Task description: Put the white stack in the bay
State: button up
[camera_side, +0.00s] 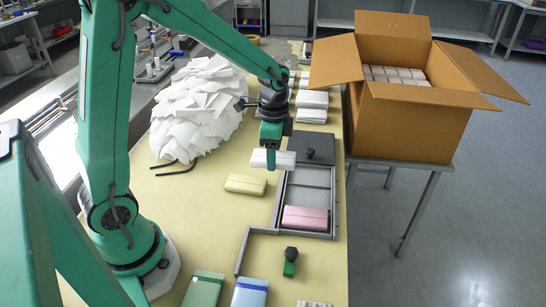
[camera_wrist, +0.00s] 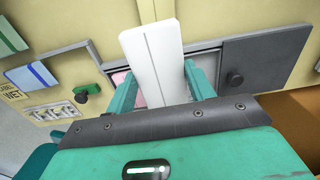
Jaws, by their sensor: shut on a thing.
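The white stack (camera_wrist: 152,50) is a flat white bundle held between the fingers of my gripper (camera_wrist: 163,78) in the wrist view. In the side view, my gripper (camera_side: 271,163) is shut on the white stack (camera_side: 286,160), above the left edge of the grey bay (camera_side: 308,196). The bay is a long shallow tray with a divider. The pink stack (camera_side: 305,218) lies in its near part. The middle part looks empty. A dark lid with a black knob (camera_side: 316,148) covers the far end; it also shows in the wrist view (camera_wrist: 262,62).
A yellow stack (camera_side: 245,184) lies left of the bay. A large white paper pile (camera_side: 198,108) stands behind it. Green (camera_side: 204,289) and blue (camera_side: 250,293) packs and a green-based knob (camera_side: 290,262) are at the front. An open carton (camera_side: 410,120) stands at right.

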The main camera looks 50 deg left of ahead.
send_over(308, 197)
notch_tip(308, 197, down, 3)
jog(key=shift+s+f, duration=0.1)
jog(key=shift+f, duration=0.1)
jog(key=shift+f, duration=0.25)
jog(key=shift+f, duration=1.7)
jog(key=shift+f, duration=1.45)
dwell(1.0)
jog(key=o, duration=0.9)
jog(key=shift+c, duration=1.1)
